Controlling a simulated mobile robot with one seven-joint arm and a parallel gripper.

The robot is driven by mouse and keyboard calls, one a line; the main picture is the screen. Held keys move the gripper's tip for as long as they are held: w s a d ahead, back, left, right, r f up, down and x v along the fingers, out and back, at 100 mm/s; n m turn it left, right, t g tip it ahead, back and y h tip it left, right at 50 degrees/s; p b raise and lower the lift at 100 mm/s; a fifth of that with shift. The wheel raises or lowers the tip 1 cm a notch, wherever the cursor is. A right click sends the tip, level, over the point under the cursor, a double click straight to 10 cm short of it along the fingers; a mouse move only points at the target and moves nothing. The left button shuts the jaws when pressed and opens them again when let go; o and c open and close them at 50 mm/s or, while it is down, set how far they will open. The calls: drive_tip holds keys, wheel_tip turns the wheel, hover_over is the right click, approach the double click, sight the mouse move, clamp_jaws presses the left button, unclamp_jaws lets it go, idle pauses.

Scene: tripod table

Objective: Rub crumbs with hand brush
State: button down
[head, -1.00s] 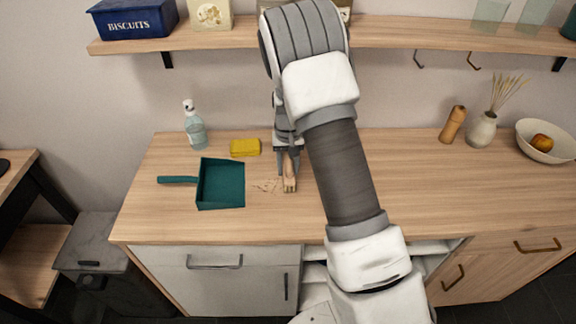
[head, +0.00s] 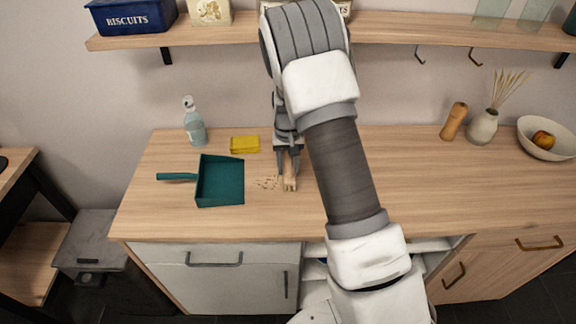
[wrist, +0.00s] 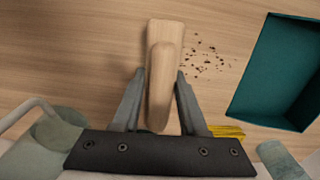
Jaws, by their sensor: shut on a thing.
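The hand brush (head: 290,183) has a pale wooden body and handle. It also fills the middle of the wrist view (wrist: 160,80). My gripper (head: 289,165) is shut on the brush handle and points down at the counter. Dark crumbs (head: 268,182) lie on the wood just left of the brush in the head view. In the wrist view the crumbs (wrist: 207,60) lie right of the brush, apart from it. The teal dustpan (head: 221,201) lies left of the crumbs, its handle pointing left. The bristles are hidden under the brush.
A yellow sponge (head: 244,144) and a spray bottle (head: 194,122) stand behind the dustpan. A wooden mill (head: 453,121), a vase (head: 482,128) and a fruit bowl (head: 546,145) are at the right. A shelf (head: 400,32) hangs above. The counter's front left is clear.

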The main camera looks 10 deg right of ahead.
drive_tip(key=shift+f+b, duration=0.3)
drive_tip(key=shift+f, duration=0.2)
drive_tip(key=shift+a, duration=0.1)
